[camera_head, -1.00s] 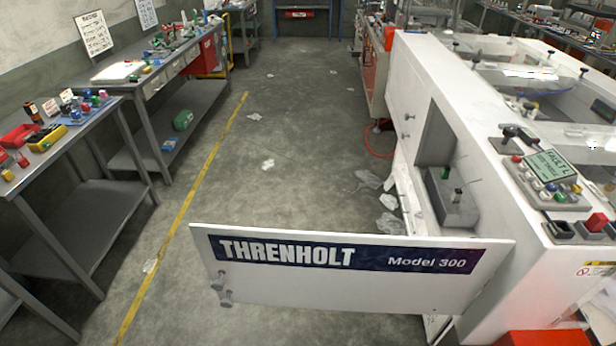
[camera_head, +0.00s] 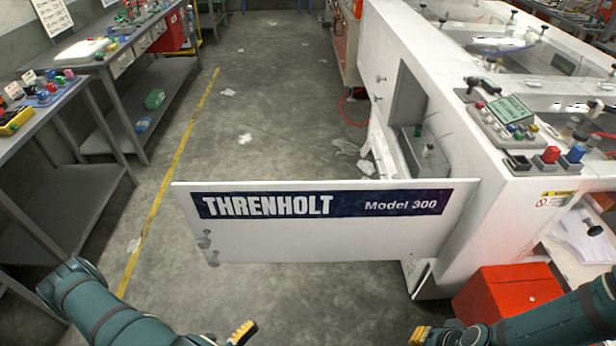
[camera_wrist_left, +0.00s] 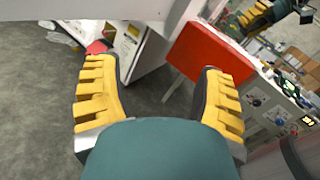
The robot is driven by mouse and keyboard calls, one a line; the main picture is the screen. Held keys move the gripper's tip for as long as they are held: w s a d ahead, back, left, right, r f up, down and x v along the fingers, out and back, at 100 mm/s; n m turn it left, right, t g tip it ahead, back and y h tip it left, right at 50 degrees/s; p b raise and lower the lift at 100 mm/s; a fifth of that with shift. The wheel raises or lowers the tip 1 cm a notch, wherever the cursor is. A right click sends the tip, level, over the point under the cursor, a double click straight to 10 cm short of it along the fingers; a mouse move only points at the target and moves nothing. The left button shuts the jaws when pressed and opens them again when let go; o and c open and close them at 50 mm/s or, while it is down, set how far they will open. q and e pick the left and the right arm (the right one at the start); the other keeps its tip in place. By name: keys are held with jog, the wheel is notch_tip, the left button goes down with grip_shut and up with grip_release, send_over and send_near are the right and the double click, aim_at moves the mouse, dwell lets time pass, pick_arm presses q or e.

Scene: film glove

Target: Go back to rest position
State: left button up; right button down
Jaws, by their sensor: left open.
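My left arm comes in at the bottom left of the head view, with part of its yellow-tipped gripper (camera_head: 243,331) at the lower edge. In the left wrist view the left gripper (camera_wrist_left: 158,85) has its two yellow ridged fingers wide apart with nothing between them. My right arm comes in at the bottom right, and its gripper (camera_head: 433,333) is partly cut off by the lower edge. Its finger gap is not clear. The white machine's door (camera_head: 320,225), marked THRENHOLT Model 300, stands open across the aisle beyond both grippers.
The white machine (camera_head: 470,160) with a button panel (camera_head: 505,120) is at the right. A red box (camera_head: 507,292) stands below it, near my right arm. Grey workbenches (camera_head: 85,110) line the left.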

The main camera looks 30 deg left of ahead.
pick_arm(q)
jog(key=s+d+f+m+g+h+b, duration=0.1)
jog(key=d+m+g+h+b, duration=0.3)
jog(key=d+m+g, duration=0.95)
jog(key=w+r+m+y+b, duration=0.1)
jog(key=w+m+y+b, duration=0.1)
jog(key=w+m+y, duration=0.6)
jog(key=w+d+m, duration=0.1)
jog(key=w+m, duration=0.6)
jog(key=m, duration=0.3)
jog(key=shift+w+r+y, duration=0.15)
jog(key=shift+y, duration=0.25)
jog(key=shift+m, duration=0.25)
